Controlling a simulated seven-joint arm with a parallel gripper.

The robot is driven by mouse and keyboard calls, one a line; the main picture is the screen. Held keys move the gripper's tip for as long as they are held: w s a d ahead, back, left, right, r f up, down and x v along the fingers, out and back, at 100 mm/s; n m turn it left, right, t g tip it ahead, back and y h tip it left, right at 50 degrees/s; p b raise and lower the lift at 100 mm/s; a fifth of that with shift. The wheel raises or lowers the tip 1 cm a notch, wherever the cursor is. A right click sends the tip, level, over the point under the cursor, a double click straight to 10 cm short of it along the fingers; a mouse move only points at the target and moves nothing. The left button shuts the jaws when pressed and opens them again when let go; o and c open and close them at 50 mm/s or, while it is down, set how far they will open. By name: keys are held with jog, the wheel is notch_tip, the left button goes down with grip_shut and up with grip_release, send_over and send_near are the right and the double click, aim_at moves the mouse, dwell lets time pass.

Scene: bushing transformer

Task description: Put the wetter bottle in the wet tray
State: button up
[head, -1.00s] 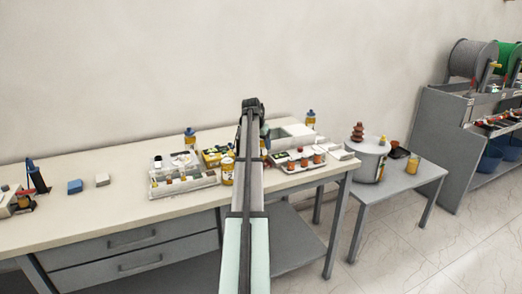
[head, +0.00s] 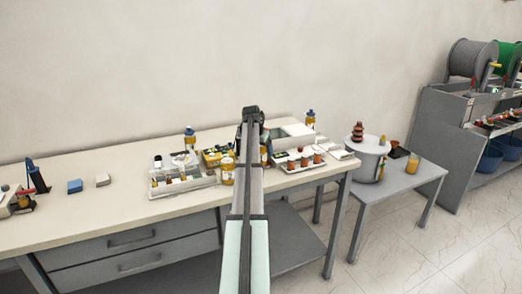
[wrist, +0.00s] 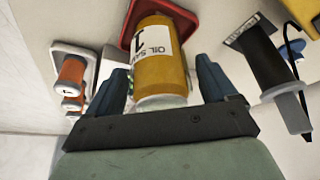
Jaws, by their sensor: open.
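In the wrist view an amber jar (wrist: 160,55) with a white label reading "OIL SA…" and "1" stands between the fingers of my open gripper (wrist: 160,72). Gaps show on both sides of it. A red tray (wrist: 135,12) lies just behind the jar. In the head view my arm hides most of my gripper. Another yellow jar (head: 228,172), marked 2, stands left of the arm. Which container is the wetter bottle, and whether the red tray is the wet tray, I cannot tell.
A white rack (head: 299,162) with orange containers sits right of the arm; it shows in the wrist view (wrist: 88,62). A black-handled tool (wrist: 262,65) lies at the right. Blue-capped bottles (head: 190,138) stand at the back. The bench's left middle (head: 110,205) is mostly clear.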

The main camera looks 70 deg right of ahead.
jog(key=v, duration=1.2)
jog(key=shift+r, duration=0.1)
dwell(0.4)
